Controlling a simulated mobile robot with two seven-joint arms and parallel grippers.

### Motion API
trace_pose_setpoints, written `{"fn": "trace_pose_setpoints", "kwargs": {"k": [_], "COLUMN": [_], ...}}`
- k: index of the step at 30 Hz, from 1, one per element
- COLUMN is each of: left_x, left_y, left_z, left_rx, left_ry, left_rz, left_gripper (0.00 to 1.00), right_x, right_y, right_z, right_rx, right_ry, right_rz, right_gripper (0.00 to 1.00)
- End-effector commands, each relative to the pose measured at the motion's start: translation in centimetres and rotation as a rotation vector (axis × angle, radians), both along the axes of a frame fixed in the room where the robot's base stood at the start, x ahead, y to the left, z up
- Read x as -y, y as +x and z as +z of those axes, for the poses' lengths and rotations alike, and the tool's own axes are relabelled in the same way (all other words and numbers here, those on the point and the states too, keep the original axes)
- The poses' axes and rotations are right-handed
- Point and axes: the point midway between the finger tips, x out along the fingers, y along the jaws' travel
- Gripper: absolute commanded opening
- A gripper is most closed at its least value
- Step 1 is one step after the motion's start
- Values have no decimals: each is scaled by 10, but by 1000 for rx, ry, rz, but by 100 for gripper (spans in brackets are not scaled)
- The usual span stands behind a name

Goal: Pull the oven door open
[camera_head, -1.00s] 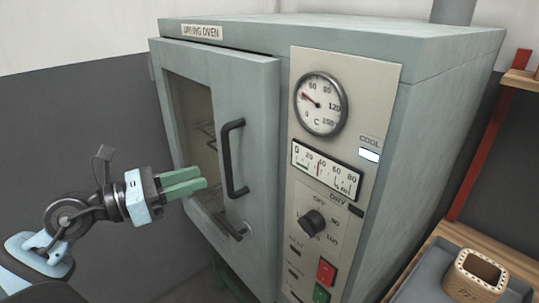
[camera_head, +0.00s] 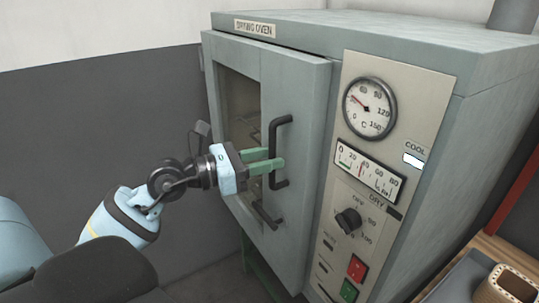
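The drying oven (camera_head: 390,48) is a grey-green box with a windowed door (camera_head: 305,90) on its left front. The door looks closed or very nearly so. A dark vertical bar handle (camera_head: 273,150) is mounted on the door right of the window. My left gripper (camera_head: 272,165) has green fingers, spread apart, with their tips at the handle in the picture. I cannot tell whether they touch it or straddle it. My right gripper is not in view.
The control panel (camera_head: 350,185) with dials, a knob and red and green buttons is right of the door. A tan perforated container (camera_head: 508,286) sits at the lower right. Dark wall and free room lie left of the oven.

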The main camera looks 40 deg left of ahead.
Motion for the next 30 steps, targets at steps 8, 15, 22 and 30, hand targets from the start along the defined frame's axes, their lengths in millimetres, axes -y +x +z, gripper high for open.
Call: {"fn": "trace_pose_setpoints", "kwargs": {"k": [8,15,22,30], "left_x": [8,8,8,8], "left_y": [11,11,11,11], "left_z": [1,0,0,0], "left_rx": [0,-2,-2,-1], "left_ry": [1,1,1,2], "left_rz": [-1,-1,-1,-1], "left_gripper": [33,33,4,0], "right_x": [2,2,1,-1], "right_y": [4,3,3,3], "right_z": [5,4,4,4], "right_rx": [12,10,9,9], "right_ry": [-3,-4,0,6], "right_rz": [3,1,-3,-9], "right_gripper": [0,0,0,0]}}
